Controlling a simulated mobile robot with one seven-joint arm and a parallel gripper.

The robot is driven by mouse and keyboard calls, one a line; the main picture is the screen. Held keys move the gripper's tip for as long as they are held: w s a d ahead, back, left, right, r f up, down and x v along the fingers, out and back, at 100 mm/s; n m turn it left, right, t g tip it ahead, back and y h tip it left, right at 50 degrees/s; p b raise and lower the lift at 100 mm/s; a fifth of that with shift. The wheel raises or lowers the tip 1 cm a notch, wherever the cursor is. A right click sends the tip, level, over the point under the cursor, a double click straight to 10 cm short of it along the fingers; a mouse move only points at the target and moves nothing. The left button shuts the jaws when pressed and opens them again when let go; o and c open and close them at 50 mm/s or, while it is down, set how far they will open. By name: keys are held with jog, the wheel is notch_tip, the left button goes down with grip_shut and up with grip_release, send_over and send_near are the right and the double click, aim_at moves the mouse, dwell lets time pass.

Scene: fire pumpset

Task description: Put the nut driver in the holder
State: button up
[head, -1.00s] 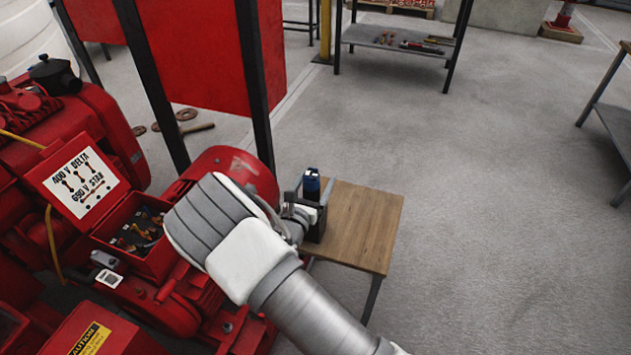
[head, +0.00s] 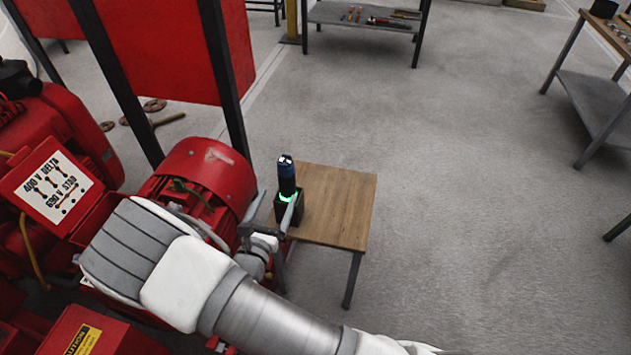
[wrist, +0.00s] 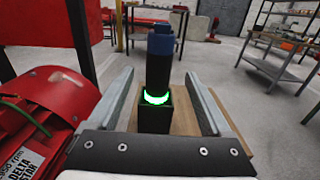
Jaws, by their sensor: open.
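The nut driver (head: 287,177), with a dark blue handle, stands upright in the black holder (head: 289,212) on a small wooden table. A green glowing ring shows where the driver meets the holder. In the wrist view the nut driver (wrist: 160,58) rises from the holder (wrist: 154,117), and the ring lies between them. My gripper (head: 270,212) is open, just left of the holder in the head view. In the wrist view its two fingers (wrist: 160,76) lie to either side of the driver, with gaps showing. The driver's lower end is hidden inside the holder.
The wooden table (head: 340,205) is bare right of the holder. A red motor (head: 205,170) stands close on the left, beside my arm. A dark post (head: 228,90) rises behind it. Open floor lies to the right, with a grey workbench (head: 600,105) beyond.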

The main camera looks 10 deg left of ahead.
jog(key=d+r+m+g+h, duration=0.35)
jog(key=d+r+m, duration=0.2)
jog(key=d, duration=0.35)
jog(key=s+d+r+m+g+h, duration=0.1)
jog(key=d+r+m+g+h, duration=0.2)
jog(key=d+r+m+g, duration=0.35)
jog(key=d+r+m+g+h, duration=0.2)
jog(key=d+r+m+h, duration=0.15)
jog(key=d+m, duration=0.55)
jog(key=s+d+r+m+y, duration=0.3)
jog(key=s+r+m+y, duration=0.2)
jog(key=s+r+m, duration=0.1)
jog(key=s+d+r+m+y, duration=0.4)
jog(key=s+r+m+y, duration=0.2)
jog(key=s, duration=0.5)
jog(key=shift+d+r+m, duration=0.25)
jog(key=shift+r+m, duration=0.4)
jog(key=shift+m, duration=0.45)
notch_tip(320, 180, up, 20)
jog(key=p, duration=2)
